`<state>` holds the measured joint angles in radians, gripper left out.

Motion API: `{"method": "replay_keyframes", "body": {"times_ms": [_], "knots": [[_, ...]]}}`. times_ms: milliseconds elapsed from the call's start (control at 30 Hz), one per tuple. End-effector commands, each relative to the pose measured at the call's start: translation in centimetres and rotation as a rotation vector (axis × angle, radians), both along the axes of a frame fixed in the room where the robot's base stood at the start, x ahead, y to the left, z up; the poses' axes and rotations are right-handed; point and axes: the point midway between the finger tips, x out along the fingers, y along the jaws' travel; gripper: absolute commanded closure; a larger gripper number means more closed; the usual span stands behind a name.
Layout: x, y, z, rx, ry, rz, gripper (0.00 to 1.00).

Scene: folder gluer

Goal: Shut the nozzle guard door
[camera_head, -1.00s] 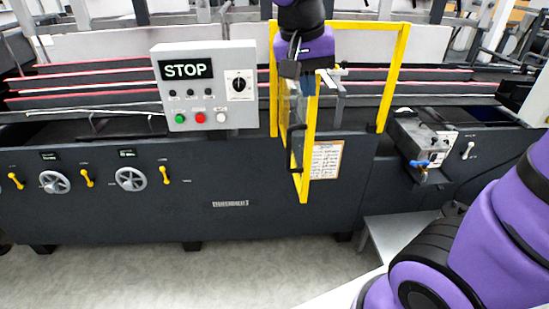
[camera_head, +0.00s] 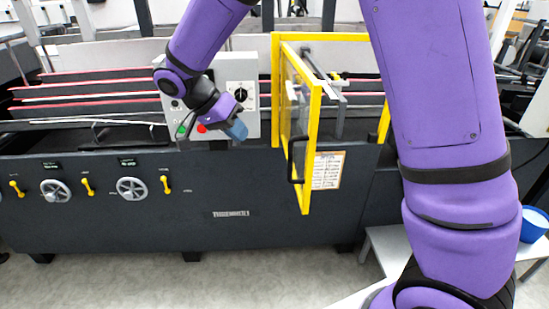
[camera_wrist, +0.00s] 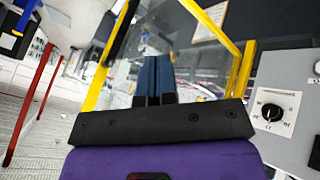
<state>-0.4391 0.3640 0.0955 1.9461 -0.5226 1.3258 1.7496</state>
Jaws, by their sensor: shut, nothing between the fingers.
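The nozzle guard door (camera_head: 312,165) is a clear panel in a yellow frame. It stands open, swung out toward me from the left post of the yellow guard frame (camera_head: 276,90). Its black handle (camera_head: 291,158) is on the outer part. My gripper (camera_head: 238,131) is shut and empty, left of the door and in front of the control box, apart from the door. In the wrist view my blue fingers (camera_wrist: 154,78) are together and point toward the clear panel, with a yellow door bar (camera_wrist: 108,60) to their left.
The grey control box (camera_head: 243,68) is behind my gripper, its STOP display hidden by my arm. It also shows at right in the wrist view (camera_wrist: 285,90). A paper notice (camera_head: 328,171) is on the dark machine front. My arm hides the right side of the machine.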

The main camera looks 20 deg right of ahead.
Motion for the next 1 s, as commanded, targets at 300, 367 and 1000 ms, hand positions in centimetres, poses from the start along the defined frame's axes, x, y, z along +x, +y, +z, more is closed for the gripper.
{"method": "replay_keyframes", "body": {"times_ms": [300, 367, 1000], "knots": [[-0.4, -2.1, -3.0, -0.005, 0.002, -0.005, 1.0], [-0.5, -2.8, -3.8, -0.004, 0.001, -0.004, 1.0], [-3.8, -8.3, -8.1, -0.002, -0.001, -0.001, 1.0]]}}
